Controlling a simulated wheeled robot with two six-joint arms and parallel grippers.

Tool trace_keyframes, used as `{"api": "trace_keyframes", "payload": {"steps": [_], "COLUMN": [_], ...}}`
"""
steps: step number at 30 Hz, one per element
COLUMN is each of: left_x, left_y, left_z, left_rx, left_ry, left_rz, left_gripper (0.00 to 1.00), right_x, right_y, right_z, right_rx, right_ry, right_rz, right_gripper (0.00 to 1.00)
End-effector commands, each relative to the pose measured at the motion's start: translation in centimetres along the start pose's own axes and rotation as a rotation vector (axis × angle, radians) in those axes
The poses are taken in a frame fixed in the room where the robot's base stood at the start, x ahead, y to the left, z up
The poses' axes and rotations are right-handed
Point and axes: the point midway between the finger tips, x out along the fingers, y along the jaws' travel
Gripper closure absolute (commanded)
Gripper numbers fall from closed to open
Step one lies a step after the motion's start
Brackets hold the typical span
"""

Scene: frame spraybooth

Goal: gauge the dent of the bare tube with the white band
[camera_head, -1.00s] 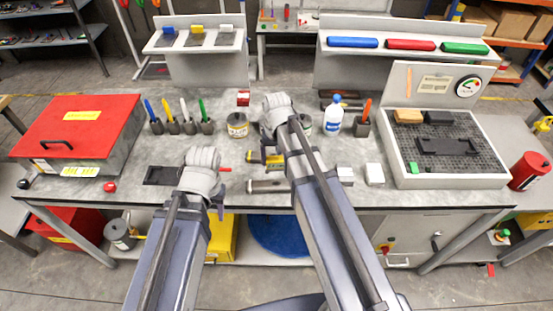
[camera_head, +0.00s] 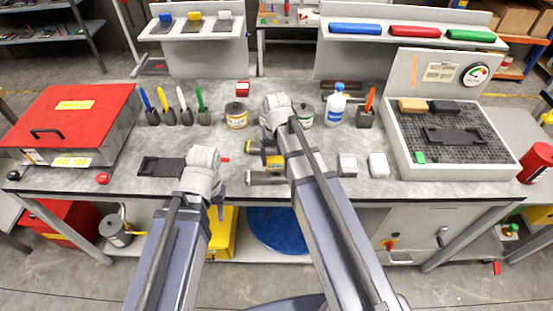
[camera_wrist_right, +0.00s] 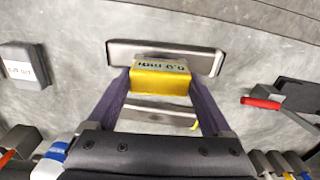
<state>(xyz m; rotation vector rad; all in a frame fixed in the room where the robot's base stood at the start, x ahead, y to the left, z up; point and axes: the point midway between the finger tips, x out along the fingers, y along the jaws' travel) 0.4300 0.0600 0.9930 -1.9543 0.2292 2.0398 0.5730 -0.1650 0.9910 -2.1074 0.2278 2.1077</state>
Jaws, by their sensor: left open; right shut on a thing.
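A bare grey metal tube (camera_wrist_right: 165,55) lies on the bench across the top of the right wrist view. It also shows at the front of the bench in the head view (camera_head: 265,178). My right gripper (camera_wrist_right: 160,88) is shut on a yellow gauge block (camera_wrist_right: 160,80) with a "mm" label, overlapping the tube's edge in that view. I cannot tell whether they touch. Another pale metal piece (camera_wrist_right: 155,116) shows between the fingers. My left gripper (camera_head: 218,200) is open and empty, left of the tube.
Two pale blocks (camera_head: 347,165) (camera_head: 378,165) stand right of the tube. A dark tray (camera_head: 160,167) lies left. Behind are marker holders (camera_head: 187,117), jars (camera_head: 236,117) and a bottle (camera_head: 337,108). A grid-floored tray (camera_head: 398,160) is right, a red-lidded case (camera_head: 70,100) left.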

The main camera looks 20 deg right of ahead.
Motion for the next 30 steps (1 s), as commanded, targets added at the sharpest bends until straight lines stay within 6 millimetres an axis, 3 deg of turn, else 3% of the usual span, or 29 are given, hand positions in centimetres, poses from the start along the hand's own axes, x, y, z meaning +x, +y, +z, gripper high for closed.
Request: {"api": "trace_keyframes", "payload": {"steps": [4, 30], "left_x": [0.91, 1.45], "left_y": [0.09, 0.14], "left_z": [-0.05, -0.08], "left_rx": [0.000, 0.000], "left_ry": [0.000, 0.000], "left_rz": [0.000, 0.000], "left_gripper": [0.50, 0.50], "right_x": [0.92, 1.46], "right_y": [0.00, 0.00], "right_z": [0.00, 0.01], "right_rx": [0.000, 0.000], "right_ry": [0.000, 0.000], "right_rz": [0.000, 0.000], "right_gripper": [0.92, 0.92]}}
